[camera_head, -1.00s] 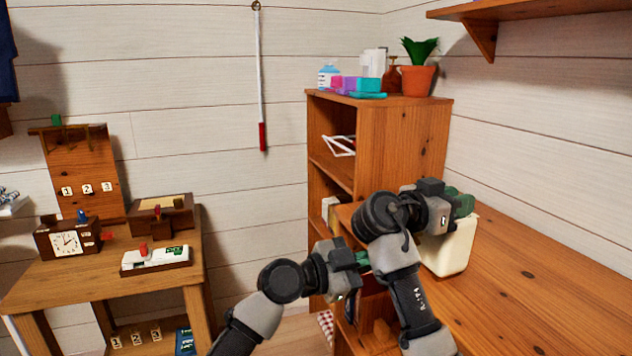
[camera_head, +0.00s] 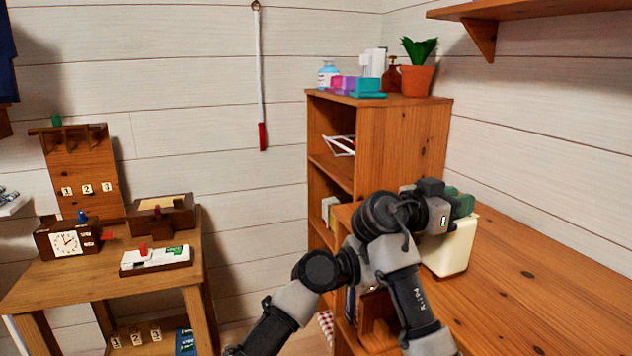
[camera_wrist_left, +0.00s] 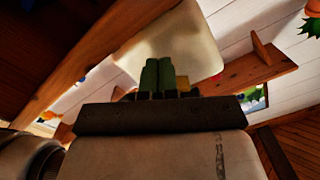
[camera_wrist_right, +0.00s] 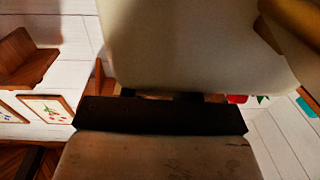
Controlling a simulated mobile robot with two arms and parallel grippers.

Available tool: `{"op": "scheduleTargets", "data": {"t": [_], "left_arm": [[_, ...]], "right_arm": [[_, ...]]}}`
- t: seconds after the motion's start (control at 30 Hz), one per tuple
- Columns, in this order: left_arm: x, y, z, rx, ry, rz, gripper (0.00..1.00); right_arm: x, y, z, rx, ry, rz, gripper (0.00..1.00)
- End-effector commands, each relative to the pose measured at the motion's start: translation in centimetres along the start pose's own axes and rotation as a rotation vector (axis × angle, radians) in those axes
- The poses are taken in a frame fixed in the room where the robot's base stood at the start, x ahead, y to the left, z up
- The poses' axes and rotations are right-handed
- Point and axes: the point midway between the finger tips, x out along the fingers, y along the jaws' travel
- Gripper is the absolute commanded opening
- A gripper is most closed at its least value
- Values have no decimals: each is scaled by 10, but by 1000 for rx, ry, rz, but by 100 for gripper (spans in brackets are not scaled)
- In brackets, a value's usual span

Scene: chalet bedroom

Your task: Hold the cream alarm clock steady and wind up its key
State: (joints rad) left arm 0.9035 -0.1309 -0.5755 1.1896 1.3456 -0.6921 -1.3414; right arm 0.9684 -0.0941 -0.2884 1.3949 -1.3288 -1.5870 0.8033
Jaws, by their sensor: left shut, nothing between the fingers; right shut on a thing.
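The cream alarm clock (camera_head: 452,250) is at the left edge of the long wooden surface on the right, its face out of sight. My right gripper (camera_head: 461,203) is shut on it at its top. In the right wrist view the cream body (camera_wrist_right: 190,45) fills the upper middle, with a brass-coloured part (camera_wrist_right: 292,22) at top right. My left gripper (camera_wrist_left: 158,74) is shut and empty, its green fingers together in front of the cream body (camera_wrist_left: 175,42). In the head view the left gripper is hidden behind my right arm.
A wooden shelf unit (camera_head: 405,135) stands behind the arms, with a potted plant (camera_head: 417,78) and bottles on top. The wooden surface (camera_head: 545,290) to the right is clear. A small table (camera_head: 85,275) at left holds a brown clock (camera_head: 68,242) and boxes.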

Motion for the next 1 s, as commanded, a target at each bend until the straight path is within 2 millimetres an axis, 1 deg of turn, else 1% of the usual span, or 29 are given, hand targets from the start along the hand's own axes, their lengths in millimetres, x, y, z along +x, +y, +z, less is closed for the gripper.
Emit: {"op": "scheduleTargets", "data": {"t": [1.0], "left_arm": [[0,-5,-11,1,0,0,0]], "right_arm": [[0,0,0,-1,-1,0,0]]}}
